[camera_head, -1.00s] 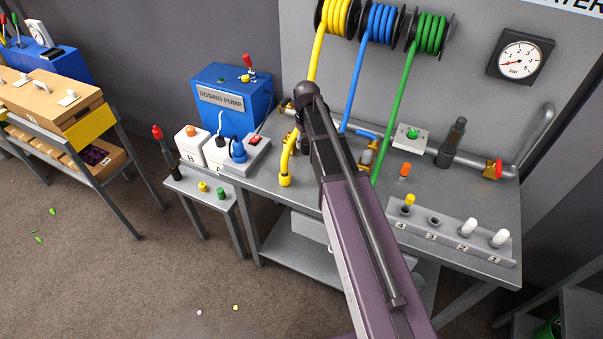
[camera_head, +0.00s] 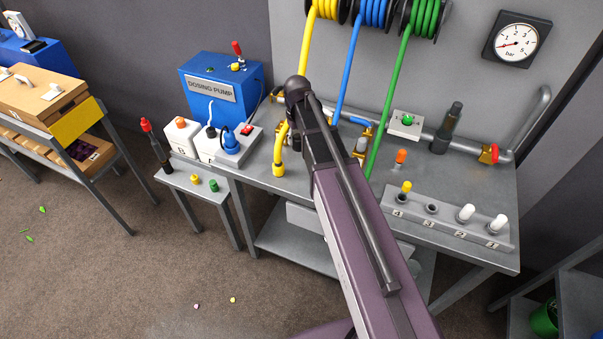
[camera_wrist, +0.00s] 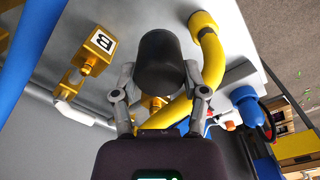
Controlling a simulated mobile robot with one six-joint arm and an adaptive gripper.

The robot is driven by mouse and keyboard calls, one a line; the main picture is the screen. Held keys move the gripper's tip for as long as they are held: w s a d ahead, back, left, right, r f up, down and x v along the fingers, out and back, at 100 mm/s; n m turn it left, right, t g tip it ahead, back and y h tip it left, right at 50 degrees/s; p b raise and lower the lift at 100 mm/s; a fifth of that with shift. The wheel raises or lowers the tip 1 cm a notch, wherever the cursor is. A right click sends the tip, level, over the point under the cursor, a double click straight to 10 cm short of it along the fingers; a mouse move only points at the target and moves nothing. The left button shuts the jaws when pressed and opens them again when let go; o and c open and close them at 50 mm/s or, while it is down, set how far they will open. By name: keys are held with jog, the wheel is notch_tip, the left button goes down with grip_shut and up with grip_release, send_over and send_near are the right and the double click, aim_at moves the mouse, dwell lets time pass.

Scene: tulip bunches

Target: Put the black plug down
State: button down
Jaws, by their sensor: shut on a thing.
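The black plug (camera_wrist: 163,62) is a dark rounded cylinder in the wrist view. My gripper (camera_wrist: 155,85) is shut on it, one finger on each side. A yellow hose (camera_wrist: 211,52) curves behind and beside the plug; I cannot tell whether they touch. The grey bench top (camera_head: 350,180) lies behind; the gap between it and the plug is unclear. In the head view my arm hides the gripper and the plug.
A brass fitting marked B (camera_wrist: 97,48) is left of the plug. The numbered rack (camera_head: 450,232) stands at the bench's front right, with slot 3 empty. An orange plug (camera_head: 400,157) stands behind it. Bare bench lies right of the orange plug.

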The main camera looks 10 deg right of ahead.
jog(key=s+a+f+b, duration=0.1)
jog(key=s+f+b, duration=0.1)
jog(key=s, duration=0.6)
jog(key=s+a+f+m+b, duration=0.1)
jog(key=s+f+b, duration=0.2)
jog(key=s, duration=0.4)
jog(key=shift+s+f+b, duration=0.35)
jog(key=shift+s+f, duration=0.05)
jog(key=shift+f, duration=0.35)
jog(key=shift+w+d, duration=0.1)
jog(key=w+d, duration=0.1)
jog(key=w, duration=0.3)
jog(key=w+d+f+b, duration=0.1)
jog(key=w, duration=0.4)
jog(key=w+d, duration=0.1)
jog(key=w, duration=0.4)
jog(key=shift+w+f, duration=0.1)
jog(key=shift+f, duration=0.05)
jog(key=shift+w+d, duration=0.15)
jog(key=shift+w, duration=0.3)
jog(key=shift+w+f+b, duration=0.25)
jog(key=shift+f+b, duration=0.1)
jog(key=shift+b, duration=0.2)
jog(key=shift+s+f+b, duration=0.1)
jog(key=shift+f+b, duration=1.4)
jog(key=shift+f, duration=0.1)
